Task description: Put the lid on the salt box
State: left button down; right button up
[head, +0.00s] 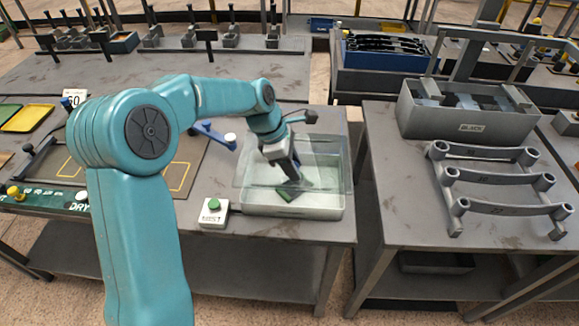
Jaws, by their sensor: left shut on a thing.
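The salt box (318,212) is a pale, see-through tub near the front edge of the middle bench. A clear lid (329,172) lies over its top and looks slightly shifted to the left and back. I cannot tell whether the lid touches the rim. My left gripper (292,178) points down at the middle of the lid and is shut on it; the fingertips are hard to make out. A small dark green patch shows through the clear walls below the gripper. My right gripper is out of view.
A white switch box with a green button (214,212) stands close to the left of the salt box. A blue lever with a white knob (213,134) is behind it. On the right bench are a grey bin (470,130) and a rack of curved bars (500,207).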

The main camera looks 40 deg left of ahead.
pick_arm(q)
jog(key=shift+a, duration=0.3)
jog(key=shift+w+d, duration=0.1)
jog(key=shift+d, duration=0.45)
jog(key=shift+a+f+b, duration=0.3)
jog(key=shift+f, duration=0.1)
jog(key=shift+a+f, duration=0.1)
jog(key=shift+f, duration=0.3)
jog(key=shift+b+x, duration=0.75)
jog(key=shift+x, duration=0.05)
jog(key=shift+f+b, duration=0.3)
jog(key=shift+f, duration=0.15)
jog(key=shift+a+f+b, duration=0.1)
jog(key=shift+f+b, duration=0.35)
jog(key=shift+f, duration=0.45)
